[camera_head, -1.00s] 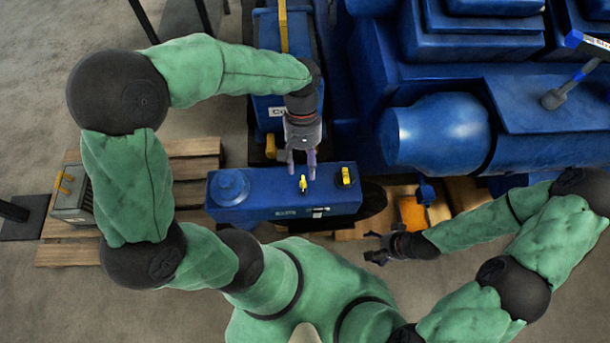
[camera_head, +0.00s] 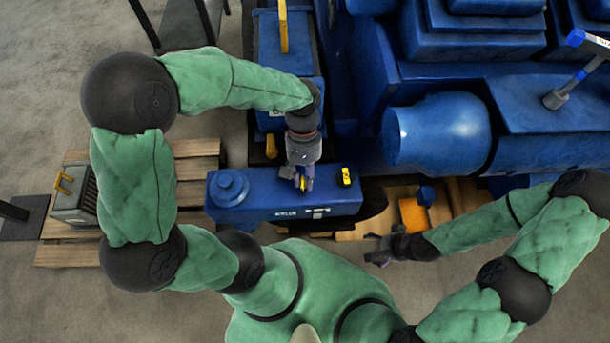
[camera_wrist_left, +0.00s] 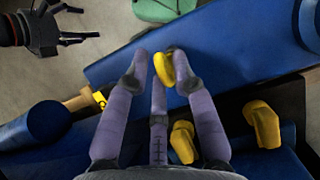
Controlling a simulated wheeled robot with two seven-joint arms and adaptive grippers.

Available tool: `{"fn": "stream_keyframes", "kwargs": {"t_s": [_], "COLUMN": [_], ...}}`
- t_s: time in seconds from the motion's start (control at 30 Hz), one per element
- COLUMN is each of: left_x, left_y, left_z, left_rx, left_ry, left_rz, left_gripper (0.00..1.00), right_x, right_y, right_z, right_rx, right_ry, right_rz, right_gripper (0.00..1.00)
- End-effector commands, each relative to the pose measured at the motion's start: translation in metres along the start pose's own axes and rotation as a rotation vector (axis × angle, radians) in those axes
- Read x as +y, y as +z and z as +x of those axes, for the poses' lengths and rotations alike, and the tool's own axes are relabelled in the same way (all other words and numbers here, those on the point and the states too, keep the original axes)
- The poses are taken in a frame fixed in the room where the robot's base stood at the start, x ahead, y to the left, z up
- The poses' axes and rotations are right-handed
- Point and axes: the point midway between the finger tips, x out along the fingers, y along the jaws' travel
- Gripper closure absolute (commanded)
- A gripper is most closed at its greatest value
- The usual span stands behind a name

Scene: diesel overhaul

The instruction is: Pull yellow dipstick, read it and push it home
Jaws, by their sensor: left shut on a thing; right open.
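The yellow dipstick handle (camera_head: 302,185) stands at the top of the long blue tank (camera_head: 265,190) in the head view. My left gripper (camera_head: 304,180) points down at it and is shut on it. In the left wrist view the handle (camera_wrist_left: 174,68) sits between the purple fingers of my left gripper (camera_wrist_left: 164,72). The dipstick's rod is hidden, and no reading shows. My right gripper (camera_head: 374,250) is open and empty, to the right of and nearer than the tank; it also shows in the left wrist view (camera_wrist_left: 62,28).
A yellow labelled piece (camera_head: 346,176) stands on the tank, right of the handle. Another yellow piece (camera_head: 271,146) is behind the tank. The large blue engine (camera_head: 440,130) fills the back right. A wooden pallet (camera_head: 195,165) with a grey box (camera_head: 75,195) lies at left.

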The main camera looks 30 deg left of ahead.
Motion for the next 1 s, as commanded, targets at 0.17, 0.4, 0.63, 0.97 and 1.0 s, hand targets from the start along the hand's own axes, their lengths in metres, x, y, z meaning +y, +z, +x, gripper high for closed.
{"fn": "stream_keyframes", "kwargs": {"t_s": [0.17, 0.4, 0.63, 0.97, 1.0], "left_x": [0.000, 0.000, 0.000, 0.000, 0.000], "left_y": [-0.003, -0.015, -0.014, -0.014, -0.014], "left_z": [0.009, 0.036, 0.036, 0.035, 0.035], "left_rx": [-0.002, -0.002, -0.002, -0.001, -0.001], "left_ry": [-0.001, 0.000, -0.001, -0.001, -0.001], "left_rz": [-0.001, -0.002, 0.000, 0.000, 0.000], "left_gripper": [1.00, 1.00, 1.00, 0.50, 0.50], "right_x": [0.002, 0.006, 0.005, 0.005, 0.005], "right_y": [0.000, -0.001, -0.001, -0.001, -0.001], "right_z": [0.005, 0.017, 0.015, 0.015, 0.015], "right_rx": [0.000, 0.000, 0.000, 0.000, 0.000], "right_ry": [0.000, 0.000, 0.000, 0.000, 0.000], "right_rz": [0.000, 0.000, 0.000, 0.000, 0.000], "right_gripper": [0.16, 0.16, 0.16, 0.16, 0.16]}}
